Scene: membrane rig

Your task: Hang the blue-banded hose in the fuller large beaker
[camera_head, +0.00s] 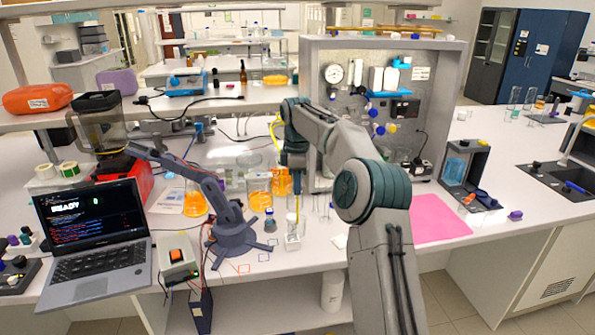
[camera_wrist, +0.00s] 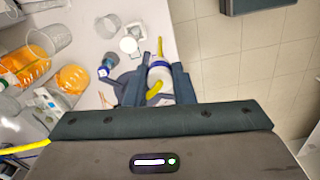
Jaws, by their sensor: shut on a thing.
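My gripper (camera_head: 295,172) is shut on the yellow hose, with its wrist pointing down over the bench. In the wrist view the hose (camera_wrist: 160,45) passes between the fingertips (camera_wrist: 166,85), with a blue band (camera_wrist: 160,65) showing just beyond them. Two beakers with orange liquid (camera_head: 260,200) (camera_head: 283,182) stand left of and behind the hanging hose. They also show in the wrist view (camera_wrist: 72,78) (camera_wrist: 30,65). I cannot tell surely which is fuller.
An orange flask (camera_head: 195,203) stands behind a small grey robot arm (camera_head: 228,215) on the left. The grey rig panel (camera_head: 445,95) rises behind my arm. A laptop (camera_head: 95,240) is at the front left, a pink mat (camera_head: 438,218) at the right. Empty glassware stands near my gripper.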

